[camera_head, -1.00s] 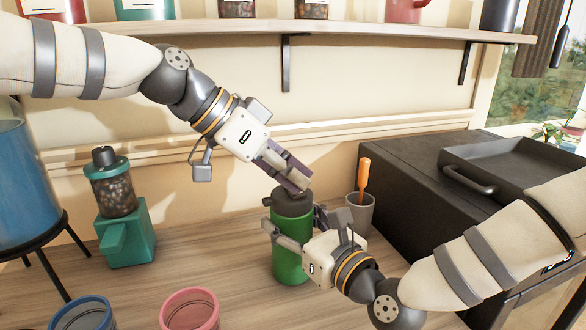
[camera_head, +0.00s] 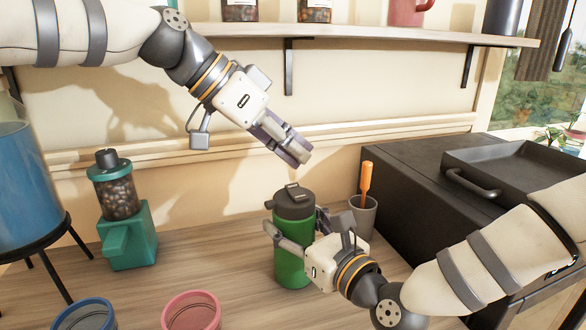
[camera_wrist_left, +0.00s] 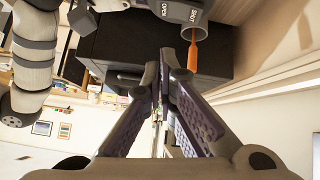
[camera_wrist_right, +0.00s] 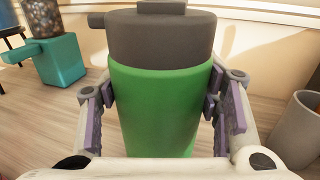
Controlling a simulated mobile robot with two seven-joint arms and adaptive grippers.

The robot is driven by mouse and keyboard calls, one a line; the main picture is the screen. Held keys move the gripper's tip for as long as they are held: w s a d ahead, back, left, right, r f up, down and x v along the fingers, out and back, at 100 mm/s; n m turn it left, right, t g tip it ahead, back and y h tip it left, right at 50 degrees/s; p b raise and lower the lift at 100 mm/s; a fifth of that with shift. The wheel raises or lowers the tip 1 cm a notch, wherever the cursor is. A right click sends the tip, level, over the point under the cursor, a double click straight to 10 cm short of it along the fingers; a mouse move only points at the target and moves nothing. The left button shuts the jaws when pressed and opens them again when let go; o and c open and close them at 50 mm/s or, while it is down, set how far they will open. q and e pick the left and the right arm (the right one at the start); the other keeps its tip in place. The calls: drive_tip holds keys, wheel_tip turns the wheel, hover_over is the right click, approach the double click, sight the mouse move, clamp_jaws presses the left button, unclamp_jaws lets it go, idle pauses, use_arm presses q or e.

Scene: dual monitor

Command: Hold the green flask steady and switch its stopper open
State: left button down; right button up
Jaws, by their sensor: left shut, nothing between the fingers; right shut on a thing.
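The green flask (camera_head: 292,250) stands upright on the wooden counter, with a dark grey lid (camera_head: 293,203) and a small stopper part (camera_head: 292,188) on top. My right gripper (camera_head: 293,226) is shut around the flask's body from the front right; the right wrist view shows the green body (camera_wrist_right: 155,110) between its fingers. My left gripper (camera_head: 303,155) is shut and empty, in the air above the lid and apart from it. In the left wrist view the lid (camera_wrist_left: 185,14) shows at the top edge with OPEN and another word, partly cut off. I cannot tell the stopper's exact setting.
A grey cup (camera_head: 362,215) with an orange-handled tool (camera_head: 366,178) stands right behind the flask, near a black box-like appliance (camera_head: 420,190). A teal grinder (camera_head: 128,235), a blue cup (camera_head: 85,315) and a pink cup (camera_head: 192,312) stand left. A shelf (camera_head: 380,37) runs above.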

use_arm(q)
drive_tip(key=s+v, duration=0.1)
drive_tip(key=v, duration=0.9)
drive_tip(key=shift+s+d, duration=0.35)
use_arm(e)
drive_tip(key=o, duration=1.9)
